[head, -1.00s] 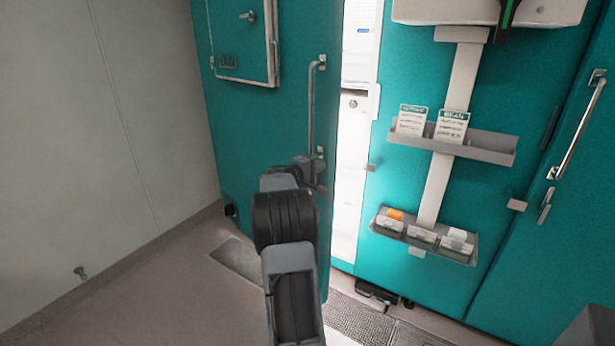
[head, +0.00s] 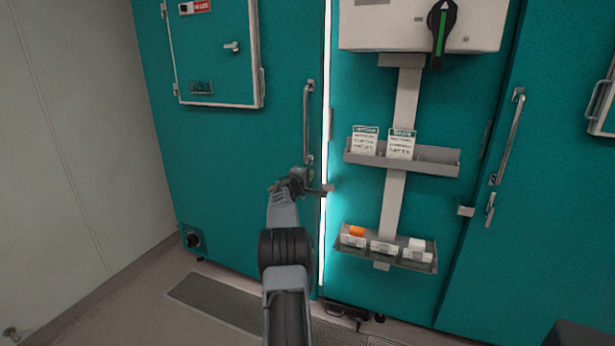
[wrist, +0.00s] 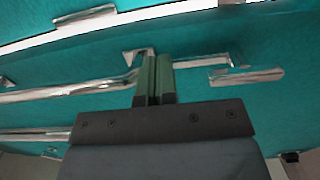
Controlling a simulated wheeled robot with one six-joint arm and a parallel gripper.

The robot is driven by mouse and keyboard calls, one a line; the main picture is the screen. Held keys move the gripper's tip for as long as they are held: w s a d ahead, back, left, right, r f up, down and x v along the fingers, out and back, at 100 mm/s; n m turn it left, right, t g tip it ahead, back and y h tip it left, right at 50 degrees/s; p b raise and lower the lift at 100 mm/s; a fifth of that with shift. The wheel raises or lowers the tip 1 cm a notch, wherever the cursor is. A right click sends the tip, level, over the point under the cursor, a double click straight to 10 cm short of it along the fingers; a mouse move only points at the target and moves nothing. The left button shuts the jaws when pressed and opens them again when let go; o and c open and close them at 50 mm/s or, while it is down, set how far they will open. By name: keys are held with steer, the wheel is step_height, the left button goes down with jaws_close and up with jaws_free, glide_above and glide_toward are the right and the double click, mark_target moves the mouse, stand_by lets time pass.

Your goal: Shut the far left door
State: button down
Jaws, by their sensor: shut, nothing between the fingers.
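The far left door (head: 225,150) is a teal panel with a small hatch. It stands slightly ajar, with a thin bright gap (head: 325,150) along its right edge. Its vertical bar handle (head: 309,120) is near that edge. My gripper (head: 303,180) is at the door's right side, just below the handle. In the wrist view my gripper (wrist: 155,75) is shut and empty, its green fingers together beside the handle's end (wrist: 75,90) and in front of the teal door face. I cannot tell whether the fingertips touch the door.
A grey post with two trays (head: 400,160) and a switch box (head: 425,25) stands right of the gap. Another teal door with a handle (head: 508,135) is further right. A pale wall (head: 75,150) is at the left. A floor grating (head: 215,302) lies below the door.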

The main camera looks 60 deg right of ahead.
steer(key=s+a+b, duration=0.1)
steer(key=a+b, duration=0.6)
steer(key=a, duration=0.7)
steer(key=shift+s, duration=0.3)
steer(key=a+r+m+t+y+p, duration=0.1)
steer(key=a+r+y+p, duration=0.25)
steer(key=a+p, duration=0.45)
steer(key=a+r+m+y+p, duration=0.1)
steer(key=a+r+y+p, duration=0.25)
steer(key=a, duration=0.85)
steer(key=s+a+r+y+p, duration=0.1)
steer(key=s+a+y+p, duration=0.2)
steer(key=a, duration=0.7)
steer(key=s+a+n+t+y+p, duration=0.1)
steer(key=s+a+y+p, duration=0.3)
steer(key=a, duration=0.7)
steer(key=s+a+r+y+p, duration=0.1)
steer(key=s+a+y+p, duration=0.3)
steer(key=a+p, duration=0.3)
steer(key=a, duration=0.3)
steer(key=shift+s+a+r, duration=0.3)
steer(key=shift+s+a, duration=0.05)
steer(key=shift+s, duration=0.05)
steer(key=shift+d, duration=0.1)
